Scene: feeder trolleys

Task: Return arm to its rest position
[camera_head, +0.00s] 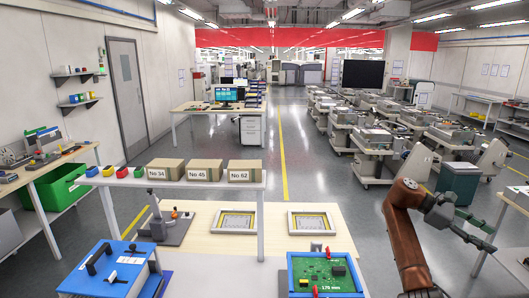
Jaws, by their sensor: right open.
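My right arm (404,240) is reddish-brown and rises at the right of the head view, bent at a dark joint near the top. Its dark right gripper (484,240) reaches out to the right of the arm, over the floor beside the table. The gripper is open and I see nothing between its fingers. It is small in the picture and apart from the things on the table. My left arm and left gripper do not show.
The work table (205,245) in front carries a blue-framed green board (325,272), a blue box (105,268) and two framed trays (234,221). A raised shelf (215,183) holds numbered cartons (203,170). A side table edge (512,200) stands at right. Feeder trolleys (375,155) stand behind; the central aisle is clear.

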